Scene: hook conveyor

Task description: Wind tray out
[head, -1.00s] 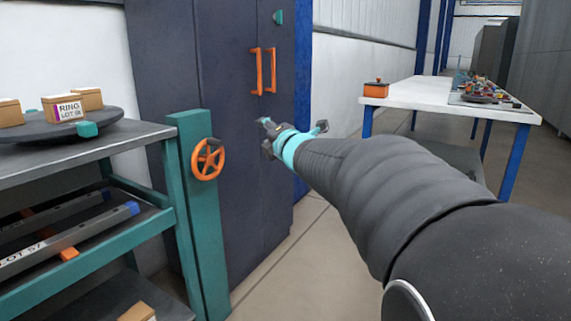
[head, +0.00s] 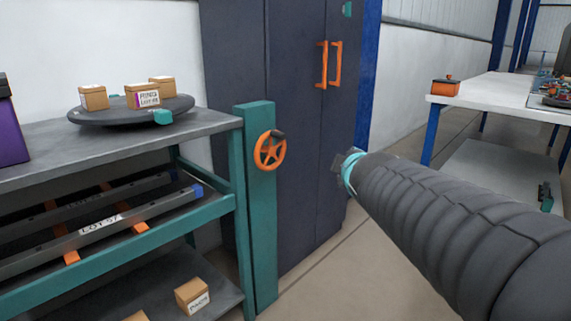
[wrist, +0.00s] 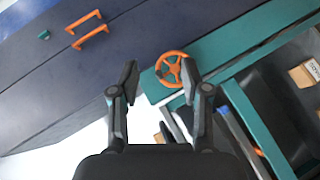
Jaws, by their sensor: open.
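An orange handwheel (head: 270,151) with a dark knob is mounted on a teal post (head: 261,215) at the right end of the shelf unit. The tray (head: 110,222) appears to be the dark railed shelf with a LOT label, beside the post. My gripper (head: 347,168) is to the right of the wheel in the head view, apart from it. In the wrist view my gripper (wrist: 159,78) is open and empty. The wheel (wrist: 172,69) shows there beyond the fingers, near the right fingertip, with no clear contact.
A round turntable (head: 132,112) with several boxes stands on the shelf's top (head: 60,146). A dark cabinet (head: 293,120) with orange handles stands behind the post. A white table (head: 490,93) with an orange box (head: 446,87) is at right. Floor between is clear.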

